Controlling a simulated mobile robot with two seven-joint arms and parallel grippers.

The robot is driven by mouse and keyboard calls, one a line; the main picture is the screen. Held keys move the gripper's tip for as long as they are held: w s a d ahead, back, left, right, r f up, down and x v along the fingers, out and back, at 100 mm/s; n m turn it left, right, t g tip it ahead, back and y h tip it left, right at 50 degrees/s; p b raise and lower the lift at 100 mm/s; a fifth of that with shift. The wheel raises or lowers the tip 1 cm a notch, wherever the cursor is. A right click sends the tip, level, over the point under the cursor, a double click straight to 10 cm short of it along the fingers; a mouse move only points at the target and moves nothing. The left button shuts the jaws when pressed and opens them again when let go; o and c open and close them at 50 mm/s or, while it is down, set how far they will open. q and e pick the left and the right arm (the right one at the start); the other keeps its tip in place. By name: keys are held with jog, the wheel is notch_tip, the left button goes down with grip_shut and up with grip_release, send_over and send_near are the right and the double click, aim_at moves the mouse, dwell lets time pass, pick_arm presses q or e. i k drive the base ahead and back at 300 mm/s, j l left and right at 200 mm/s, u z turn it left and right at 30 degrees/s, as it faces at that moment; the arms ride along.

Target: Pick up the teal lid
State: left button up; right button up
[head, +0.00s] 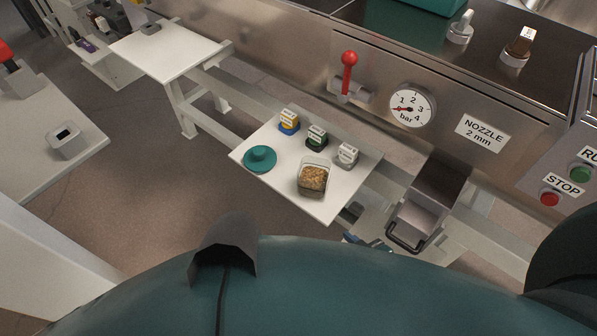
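The teal lid (259,159) is round with a raised knob and lies on the left part of a small white shelf (330,207). Nothing covers it, and no gripper touches it. My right gripper (364,239) seems to show only in part, small and dark, below the shelf's right front corner. It is apart from the lid, to its lower right. Its fingers cannot be made out, so I cannot tell whether it is open or shut. My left gripper is not in view.
A square glass jar of brown grains (313,178) stands right of the lid. A grey box with a black handle (424,205) is to the right. A red-knobbed valve (348,75) projects behind the shelf.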

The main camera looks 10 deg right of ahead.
aim_at(259, 159)
jog(key=k+j+u, duration=0.1)
jog(key=j+u, duration=0.25)
jog(key=k+j+u, duration=0.1)
jog(key=u, duration=0.25)
jog(key=i+j, duration=0.1)
jog(key=j+u, duration=0.1)
jog(key=j, duration=0.25)
jog(key=i, duration=0.05)
